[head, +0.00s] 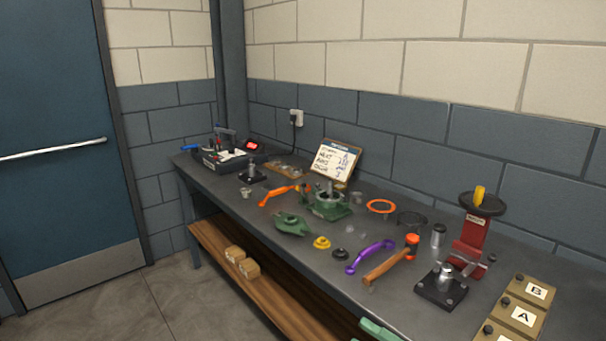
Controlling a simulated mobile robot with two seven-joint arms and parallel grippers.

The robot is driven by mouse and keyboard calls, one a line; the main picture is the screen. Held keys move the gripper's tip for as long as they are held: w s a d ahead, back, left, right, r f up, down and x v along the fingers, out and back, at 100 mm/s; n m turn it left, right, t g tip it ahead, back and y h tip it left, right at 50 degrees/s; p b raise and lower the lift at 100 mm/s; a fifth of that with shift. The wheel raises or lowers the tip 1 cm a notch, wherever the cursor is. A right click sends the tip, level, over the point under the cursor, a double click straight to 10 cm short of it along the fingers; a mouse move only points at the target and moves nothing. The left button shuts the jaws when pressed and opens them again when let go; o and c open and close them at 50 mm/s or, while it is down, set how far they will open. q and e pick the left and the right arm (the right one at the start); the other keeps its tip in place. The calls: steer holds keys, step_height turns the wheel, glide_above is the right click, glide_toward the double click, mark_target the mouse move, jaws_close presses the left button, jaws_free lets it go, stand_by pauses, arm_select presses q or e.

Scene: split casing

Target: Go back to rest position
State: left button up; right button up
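Neither of my grippers is in view, and no arm reaches over the workbench (215,185). The green lower casing (328,205) stands on the middle of the bench with metal parts in it. A second green casing piece (291,224) lies apart from it, nearer the front edge. An orange ring (381,206) and a dark ring (411,219) lie to the right of the casing.
An orange handle (277,195), a purple handle (370,256) and a hammer (389,265) lie on the bench. A red press (471,243), a metal post on a black base (442,286) and lettered boxes (523,314) crowd the right end. Floor at left is clear.

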steer(key=s+d+f+m+g+h, duration=0.1)
steer(key=s+f+m+h, duration=0.3)
steer(key=s+f+m, duration=0.2)
steer(key=s+d+f+m+g+h, duration=0.1)
steer(key=s+f+m+h, duration=0.4)
steer(key=f+m, duration=0.6)
steer(key=s+d+f+m+g+h, duration=0.1)
steer(key=s+d+f+m+h, duration=0.2)
steer(key=s+f+m, duration=0.5)
step_height(320, 180, down, 3)
steer(key=shift+d+r+m+h, duration=0.2)
steer(key=shift+m+h, duration=0.4)
steer(key=shift+h, duration=0.3)
steer(key=shift+w, duration=0.1)
